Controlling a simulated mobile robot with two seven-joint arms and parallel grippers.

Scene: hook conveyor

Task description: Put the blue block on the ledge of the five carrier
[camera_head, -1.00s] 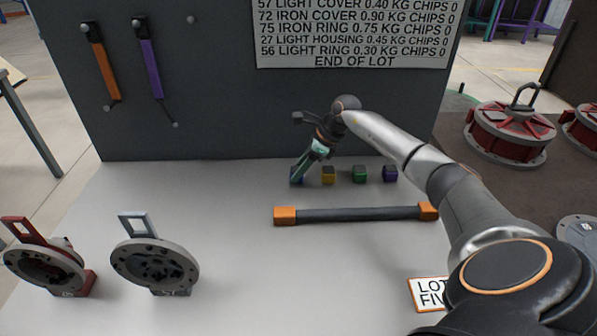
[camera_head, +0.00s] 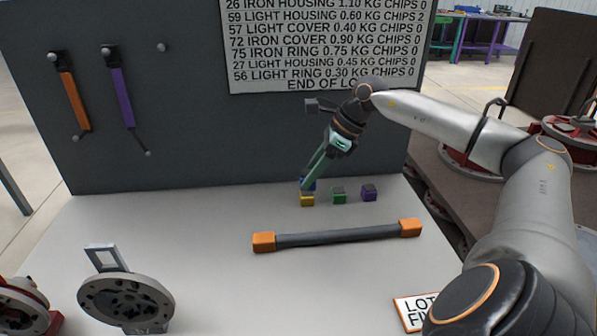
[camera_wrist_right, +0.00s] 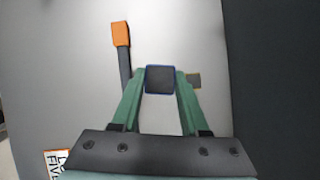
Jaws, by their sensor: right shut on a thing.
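The blue block (camera_wrist_right: 160,79) sits between the green fingertips of my right gripper (camera_wrist_right: 160,88) in the right wrist view, its dark top facing the camera. In the head view the right gripper (camera_head: 309,182) is shut on the blue block (camera_head: 307,184), which shows just behind and above the yellow block (camera_head: 307,200). The five carrier is not clearly identifiable; a card (camera_head: 414,311) reading "LOT FIV", partly hidden by my arm, lies at the front right. My left gripper is not in view.
Green (camera_head: 339,195) and purple (camera_head: 369,193) blocks stand right of the yellow one. A dark bar with orange ends (camera_head: 336,237) lies in front. A grey ring part with a handle (camera_head: 126,298) stands front left. A dark panel with a sign (camera_head: 325,45) stands behind.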

